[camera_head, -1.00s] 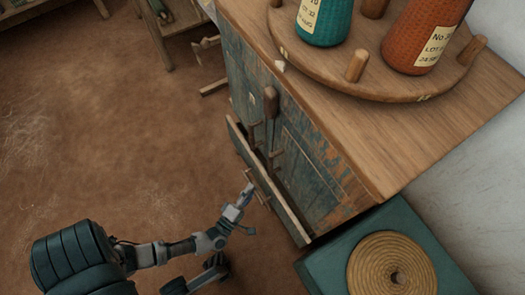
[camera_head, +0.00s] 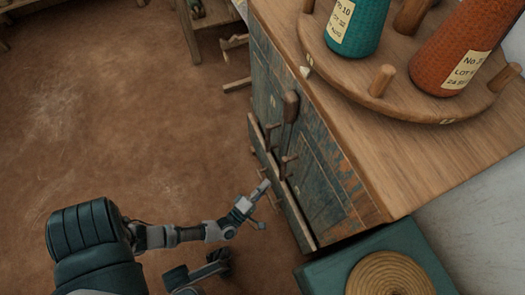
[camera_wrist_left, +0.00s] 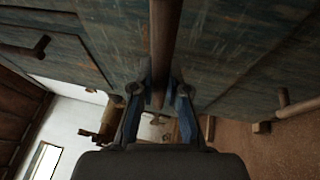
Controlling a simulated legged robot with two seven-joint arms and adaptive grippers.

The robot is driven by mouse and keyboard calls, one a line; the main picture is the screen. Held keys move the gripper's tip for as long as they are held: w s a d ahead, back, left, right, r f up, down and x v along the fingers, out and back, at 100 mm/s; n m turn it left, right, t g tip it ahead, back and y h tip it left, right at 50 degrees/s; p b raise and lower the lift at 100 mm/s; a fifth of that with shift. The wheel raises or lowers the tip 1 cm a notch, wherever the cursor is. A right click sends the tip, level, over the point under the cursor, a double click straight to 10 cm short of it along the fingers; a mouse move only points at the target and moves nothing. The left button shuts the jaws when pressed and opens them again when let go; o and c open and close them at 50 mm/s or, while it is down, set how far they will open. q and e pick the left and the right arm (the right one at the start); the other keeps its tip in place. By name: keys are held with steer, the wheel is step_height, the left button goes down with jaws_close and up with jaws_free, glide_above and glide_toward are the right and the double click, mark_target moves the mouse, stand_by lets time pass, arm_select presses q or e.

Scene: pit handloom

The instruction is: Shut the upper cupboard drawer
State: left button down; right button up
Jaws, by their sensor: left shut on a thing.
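The cupboard (camera_head: 322,185) has worn blue-green wooden fronts. Its drawer (camera_head: 293,212) stands a little out from the face, with a narrow gap behind its front board. My left gripper (camera_head: 264,186) is at the outer side of that front, low on the cupboard. In the left wrist view, its two blue-grey fingers (camera_wrist_left: 160,92) are shut on a round wooden bar, the drawer handle (camera_wrist_left: 164,45), before the blue boards. The fingers cover part of the handle. My right gripper is not in view.
On the cupboard top (camera_head: 420,170) stands a round wooden rack (camera_head: 345,65) with pegs, a teal cone (camera_head: 358,28) and an orange cone (camera_head: 450,50). A teal box (camera_head: 325,275) with coiled rope (camera_head: 390,275) stands beside the cupboard. The brown floor (camera_head: 130,130) at left is open.

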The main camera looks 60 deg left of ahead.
mark_target(275, 184)
arm_select(q)
steer(key=w, duration=0.1)
steer(key=w+d, duration=0.1)
steer(key=shift+w+f, duration=0.2)
steer(key=shift+w, duration=0.3)
steer(key=shift+d+r, duration=0.1)
steer(key=c, duration=1.2)
jaws_free()
steer(key=shift+w, duration=0.1)
steer(key=shift+o, duration=0.2)
